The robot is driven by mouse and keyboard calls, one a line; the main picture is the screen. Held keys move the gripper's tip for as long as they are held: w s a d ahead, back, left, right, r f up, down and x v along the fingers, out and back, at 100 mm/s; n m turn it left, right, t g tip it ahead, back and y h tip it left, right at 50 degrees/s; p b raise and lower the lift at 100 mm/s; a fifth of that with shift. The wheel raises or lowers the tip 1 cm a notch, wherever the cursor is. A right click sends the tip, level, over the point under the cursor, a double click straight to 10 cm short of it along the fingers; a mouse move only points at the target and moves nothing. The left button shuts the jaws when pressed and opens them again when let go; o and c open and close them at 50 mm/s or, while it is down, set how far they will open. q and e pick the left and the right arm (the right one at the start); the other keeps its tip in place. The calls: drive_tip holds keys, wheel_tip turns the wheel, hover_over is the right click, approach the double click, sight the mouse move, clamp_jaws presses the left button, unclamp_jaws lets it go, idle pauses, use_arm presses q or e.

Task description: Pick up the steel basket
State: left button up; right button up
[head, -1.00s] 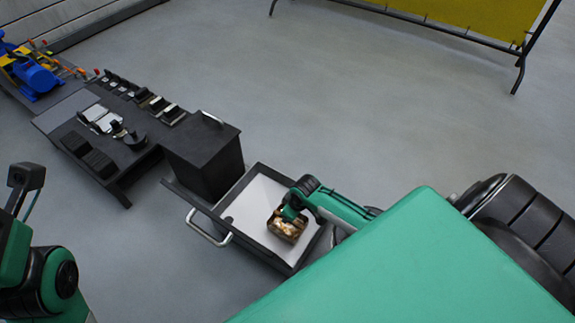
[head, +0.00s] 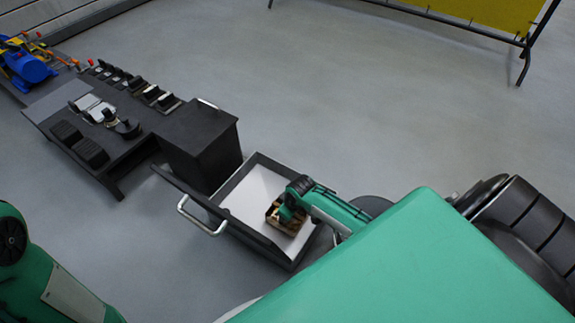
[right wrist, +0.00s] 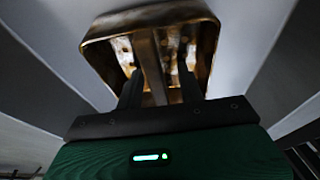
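The steel basket (head: 291,227) is a small brownish, shiny box inside the open drawer in the head view. In the right wrist view the basket (right wrist: 206,30) has a rounded rim and a bar-like handle (right wrist: 150,62) across its middle, with bright pieces inside. My right gripper (right wrist: 160,72) points down over the basket, its two dark fingers apart on either side of the handle with a gap showing. In the head view my right gripper (head: 287,213) covers part of the basket. My left gripper is out of view; only my left arm shows at the lower left.
The drawer (head: 250,185) has dark walls, a pale floor and a silver handle (head: 203,221). A dark cabinet (head: 203,150) adjoins a black table (head: 135,148) with several black parts and a blue machine (head: 27,66) beyond. A yellow panel (head: 480,12) stands behind. The floor between is clear.

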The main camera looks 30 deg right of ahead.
drive_tip(key=shift+c, duration=0.5)
clamp_jaws()
drive_tip(key=shift+r, duration=0.15)
